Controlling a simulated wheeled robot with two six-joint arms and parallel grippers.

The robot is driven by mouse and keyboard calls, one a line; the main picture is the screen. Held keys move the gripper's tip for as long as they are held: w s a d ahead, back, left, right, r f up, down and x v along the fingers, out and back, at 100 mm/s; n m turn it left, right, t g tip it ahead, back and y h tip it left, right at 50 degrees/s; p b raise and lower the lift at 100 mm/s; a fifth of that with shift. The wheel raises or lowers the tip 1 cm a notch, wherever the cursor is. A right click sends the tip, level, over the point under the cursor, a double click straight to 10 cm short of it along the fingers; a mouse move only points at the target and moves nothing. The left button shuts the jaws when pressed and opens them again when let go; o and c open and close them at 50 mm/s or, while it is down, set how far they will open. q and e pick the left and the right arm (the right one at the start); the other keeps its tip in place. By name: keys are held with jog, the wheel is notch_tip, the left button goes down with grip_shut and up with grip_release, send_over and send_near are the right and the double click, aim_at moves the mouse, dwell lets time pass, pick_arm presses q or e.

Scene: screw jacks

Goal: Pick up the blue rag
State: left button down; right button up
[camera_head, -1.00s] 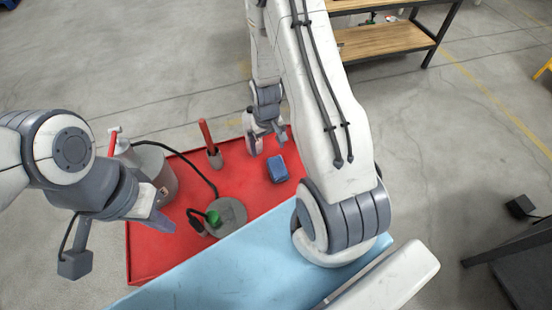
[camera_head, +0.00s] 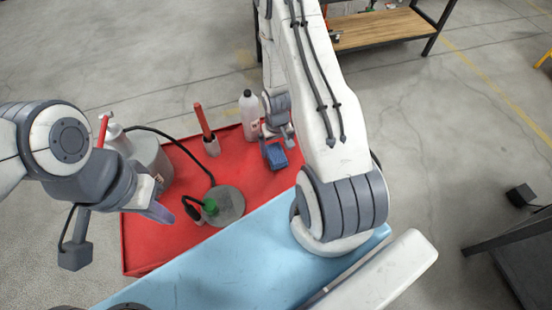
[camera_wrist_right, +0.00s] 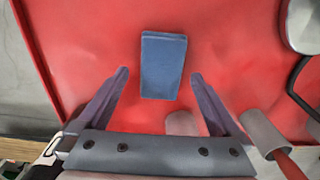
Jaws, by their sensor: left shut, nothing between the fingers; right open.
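The blue rag (camera_head: 275,155) is a small folded block lying on the red tray top (camera_head: 180,235), near its right edge. In the right wrist view the rag (camera_wrist_right: 163,68) lies ahead of and between the fingertips, in line with the gap. My right gripper (camera_head: 278,138) is open and empty. In the head view it hangs over the far side of the rag, partly overlapping it. The wrist view shows its two fingers apart (camera_wrist_right: 159,75); contact with the rag is not visible. My left gripper (camera_head: 161,212) is shut and empty, over the tray's left side.
A white bottle (camera_head: 249,115) stands just left of my right gripper. A red-handled tool in a grey holder (camera_head: 211,146) stands further left. A grey disc (camera_head: 226,206) with a green part and a grey canister (camera_head: 152,165) with a black hose occupy the left side.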

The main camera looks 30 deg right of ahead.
aim_at(276, 153)
notch_tip(276, 153, down, 3)
jog(key=shift+a+f+b, duration=0.1)
jog(key=shift+f+b, duration=0.1)
jog(key=shift+b, duration=0.95)
pick_arm(q)
notch_tip(276, 153, down, 3)
jog(key=shift+f, duration=0.1)
pick_arm(e)
jog(key=shift+r, duration=0.1)
jog(key=shift+c, duration=0.3)
jog(key=c, duration=1.4)
jog(key=shift+o, duration=0.2)
jog(key=shift+r, duration=0.1)
